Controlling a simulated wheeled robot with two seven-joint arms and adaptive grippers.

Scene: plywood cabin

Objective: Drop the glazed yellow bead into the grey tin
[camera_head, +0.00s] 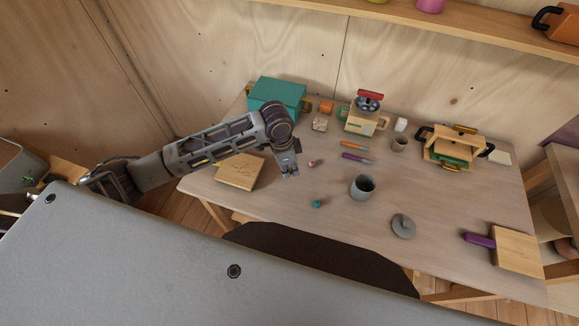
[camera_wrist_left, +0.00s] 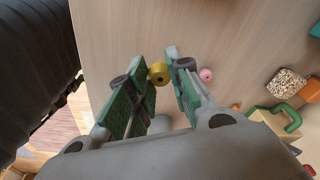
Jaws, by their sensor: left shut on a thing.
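My left gripper (camera_head: 289,172) is over the table, left of the grey tin. In the left wrist view its fingers (camera_wrist_left: 162,72) are shut on the glazed yellow bead (camera_wrist_left: 158,74), which sits between the fingertips. In the head view I cannot make out the bead at the gripper. The grey tin (camera_head: 362,187) stands upright on the table with its top open. A round grey lid (camera_head: 403,226) with a knob lies to its front right. My right gripper is not in view.
A pink bead (camera_head: 312,163) and a teal bead (camera_head: 316,204) lie near the tin. Orange and purple markers (camera_head: 355,158) lie behind it. A wooden board (camera_head: 240,171), a teal box (camera_head: 277,94) and a small cup (camera_head: 399,144) stand around. The table's front middle is mostly clear.

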